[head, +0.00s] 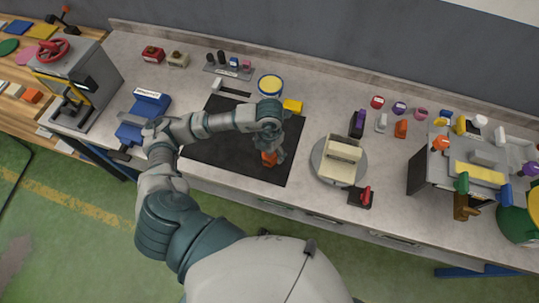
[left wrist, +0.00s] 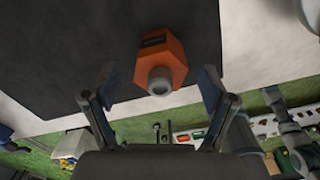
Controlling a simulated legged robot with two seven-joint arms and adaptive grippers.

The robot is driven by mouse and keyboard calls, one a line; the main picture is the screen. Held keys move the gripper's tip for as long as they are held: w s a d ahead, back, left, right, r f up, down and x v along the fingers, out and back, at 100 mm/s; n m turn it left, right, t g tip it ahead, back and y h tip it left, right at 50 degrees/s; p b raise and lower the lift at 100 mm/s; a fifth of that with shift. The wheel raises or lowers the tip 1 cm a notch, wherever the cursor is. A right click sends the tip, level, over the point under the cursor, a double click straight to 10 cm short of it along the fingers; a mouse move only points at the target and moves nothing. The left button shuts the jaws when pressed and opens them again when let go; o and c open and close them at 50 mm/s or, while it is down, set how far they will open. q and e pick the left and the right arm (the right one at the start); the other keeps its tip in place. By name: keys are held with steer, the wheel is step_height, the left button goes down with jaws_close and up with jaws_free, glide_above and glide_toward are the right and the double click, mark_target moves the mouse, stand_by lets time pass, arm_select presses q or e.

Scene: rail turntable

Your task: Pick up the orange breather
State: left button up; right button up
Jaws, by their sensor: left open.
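The orange breather (head: 268,159) is on the black mat (head: 222,148), near its front edge, partly hidden by my left gripper (head: 275,154). In the left wrist view the breather (left wrist: 162,58) is an orange hexagonal body with a dark patch and a grey round stub. My left gripper (left wrist: 160,88) is open there, one finger on each side of the stub. Gaps show between both fingers and the breather. The orange body extends past the fingertips in the picture. My right gripper is not in view.
A cream block stands on a grey turntable (head: 320,170) to the right. A blue-and-yellow round tin (head: 270,85) and a yellow block (head: 292,105) stand behind the gripper. A blue vise-like tool (head: 140,115) is to the left. The mat's left part is clear.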

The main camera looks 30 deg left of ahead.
mark_target(269, 156)
arm_select(q)
step_height(269, 156, down, 4)
steer(key=shift+r, duration=0.15)
steer(key=c, duration=1.3)
steer(key=shift+r, duration=0.1)
steer(key=shift+c, duration=0.2)
